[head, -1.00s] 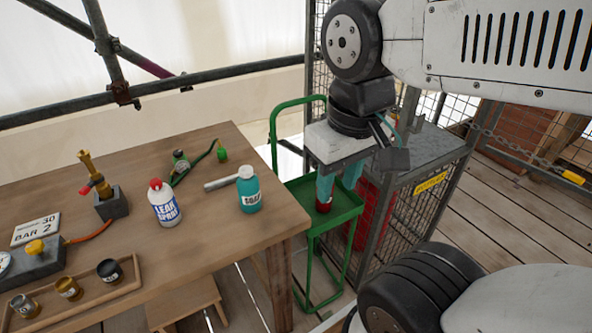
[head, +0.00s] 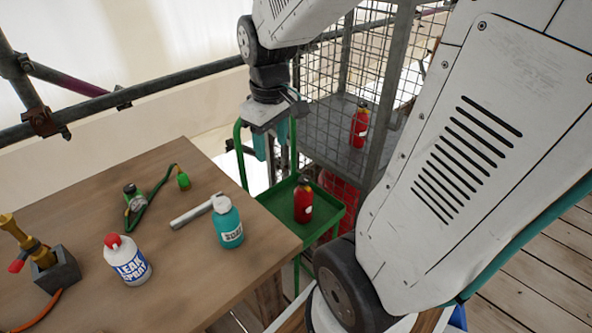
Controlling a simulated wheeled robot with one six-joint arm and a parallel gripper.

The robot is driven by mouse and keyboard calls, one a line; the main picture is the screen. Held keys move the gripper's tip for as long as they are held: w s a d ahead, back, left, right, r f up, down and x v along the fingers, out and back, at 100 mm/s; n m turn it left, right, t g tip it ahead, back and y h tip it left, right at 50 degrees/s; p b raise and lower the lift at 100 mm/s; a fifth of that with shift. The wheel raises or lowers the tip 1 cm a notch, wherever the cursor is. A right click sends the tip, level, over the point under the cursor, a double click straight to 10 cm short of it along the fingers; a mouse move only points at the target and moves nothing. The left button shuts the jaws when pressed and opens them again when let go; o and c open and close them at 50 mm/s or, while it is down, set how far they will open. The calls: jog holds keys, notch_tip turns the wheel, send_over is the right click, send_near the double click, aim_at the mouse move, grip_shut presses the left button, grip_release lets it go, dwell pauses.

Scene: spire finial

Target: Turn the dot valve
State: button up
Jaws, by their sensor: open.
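A small red canister (head: 304,201) with a dark top and a pale label stands upright on the green trolley (head: 331,212). A similar red canister (head: 360,126) stands inside the wire cage. I cannot make out a dot on either label, so I cannot tell which valve is the dot valve. My gripper (head: 270,154) hangs at the far left side of the trolley, teal fingers down, open. It is apart from the trolley canister, up and to its left in the picture, and nothing shows between its fingers.
The wooden table (head: 185,290) holds a soap bottle (head: 228,223), a leak spray bottle (head: 127,262), a grey tube (head: 194,212), a green hose fitting (head: 135,203) and a brass torch (head: 27,240). The cage (head: 325,75) and the trolley handle (head: 240,155) are close to my gripper.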

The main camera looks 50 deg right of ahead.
jog(key=w+d+f, duration=0.3)
jog(key=d+f, duration=0.3)
jog(key=d, duration=0.1)
jog(key=n, duration=0.2)
send_near(304, 179)
jog(key=shift+w+g, duration=0.3)
notch_tip(304, 179, down, 7)
jog(key=shift+d+r, duration=0.1)
jog(key=shift+d, duration=0.05)
jog(key=shift+f, duration=0.75)
jog(key=c, duration=1)
